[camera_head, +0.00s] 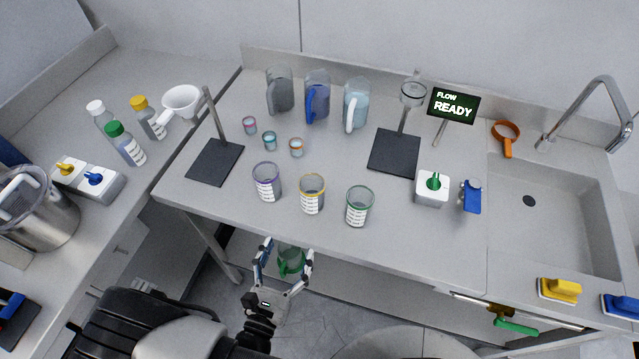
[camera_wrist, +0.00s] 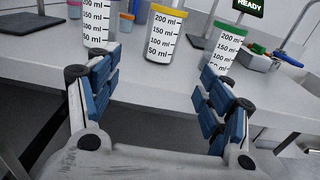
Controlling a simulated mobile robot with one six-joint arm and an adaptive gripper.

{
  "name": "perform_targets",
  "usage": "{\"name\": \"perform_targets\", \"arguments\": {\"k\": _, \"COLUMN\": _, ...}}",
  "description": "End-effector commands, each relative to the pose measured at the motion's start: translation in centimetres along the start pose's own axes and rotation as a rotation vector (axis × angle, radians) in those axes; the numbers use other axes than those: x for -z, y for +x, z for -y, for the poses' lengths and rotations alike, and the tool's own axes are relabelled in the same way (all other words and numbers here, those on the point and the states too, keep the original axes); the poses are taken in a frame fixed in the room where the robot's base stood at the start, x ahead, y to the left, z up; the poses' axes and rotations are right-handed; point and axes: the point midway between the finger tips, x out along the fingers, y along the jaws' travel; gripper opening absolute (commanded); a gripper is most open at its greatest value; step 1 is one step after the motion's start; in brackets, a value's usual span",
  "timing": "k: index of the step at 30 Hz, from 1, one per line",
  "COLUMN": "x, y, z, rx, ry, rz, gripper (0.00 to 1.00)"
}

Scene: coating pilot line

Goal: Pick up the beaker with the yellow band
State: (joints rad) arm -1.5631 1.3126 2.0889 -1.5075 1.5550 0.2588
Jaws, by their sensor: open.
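The beaker with the yellow band (camera_head: 312,194) stands upright near the front edge of the table, between a purple-banded beaker (camera_head: 267,182) and a green-banded beaker (camera_head: 359,206). My gripper (camera_head: 287,251) is open and just off the table's front edge, on the near side of the beakers. In the wrist view, the yellow-banded beaker (camera_wrist: 163,40) stands beyond and between the open fingers (camera_wrist: 162,68), with its printed scale facing me. Nothing touches it. The purple beaker's top is cut off there.
Small cups (camera_head: 269,141) and jugs (camera_head: 317,97) stand behind the beakers. A stand with a black base (camera_head: 215,162) is left; another (camera_head: 394,152) is right, near a white box (camera_head: 432,188). A green vessel (camera_head: 290,262) shows between the fingers, apparently below the table.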

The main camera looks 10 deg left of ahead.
Motion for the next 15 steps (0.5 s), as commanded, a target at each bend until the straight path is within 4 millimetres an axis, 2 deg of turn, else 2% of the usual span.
{"name": "perform_targets", "arguments": {"k": 12, "x": 0.1, "y": 8.7, "z": 0.3, "rx": 0.011, "ry": 0.002, "rz": 0.0, "gripper": 0.73}}
{"name": "perform_targets", "arguments": {"k": 15, "x": 0.0, "y": 10.3, "z": 0.3, "rx": 0.009, "ry": 0.002, "rz": -0.001, "gripper": 0.73}}
